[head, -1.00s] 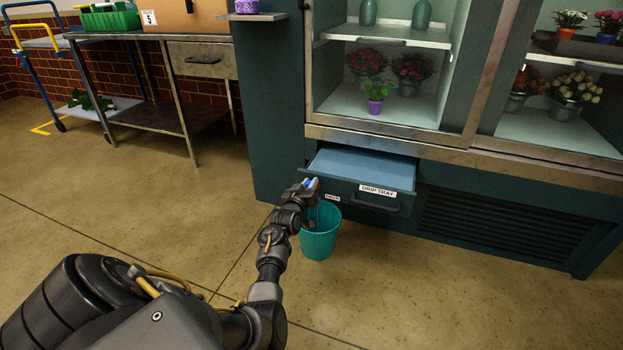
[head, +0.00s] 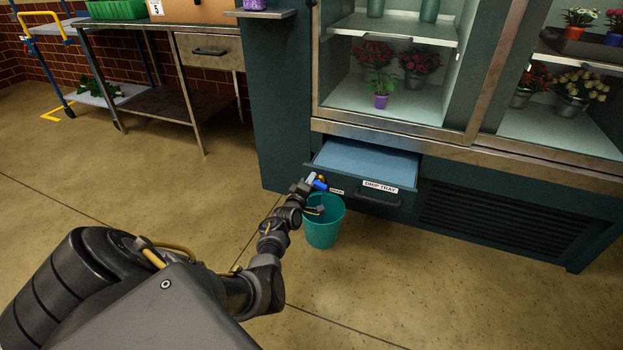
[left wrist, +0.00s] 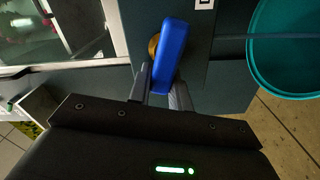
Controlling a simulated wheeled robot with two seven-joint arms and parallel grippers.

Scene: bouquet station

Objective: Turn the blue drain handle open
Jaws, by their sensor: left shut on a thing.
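The blue drain handle (head: 320,186) is at the front of the pulled-out drip tray (head: 362,160), beside a small brass part. In the left wrist view the handle (left wrist: 173,50) is a long blue lever, slightly tilted, with the round brass fitting (left wrist: 153,46) partly behind it. My left gripper (head: 308,187) is at the handle; in the left wrist view its two fingers (left wrist: 160,88) are shut around the lever's lower end. A teal bucket (head: 323,225) stands on the floor below. A thin bluish streak runs toward the bucket in the left wrist view. My right gripper is not in view.
The green cooler cabinet has a vent grille (head: 500,222) right of the tray and flower pots on its shelves. A steel workbench (head: 160,105) and a blue cart (head: 65,90) stand at the left. The floor left of the bucket is open.

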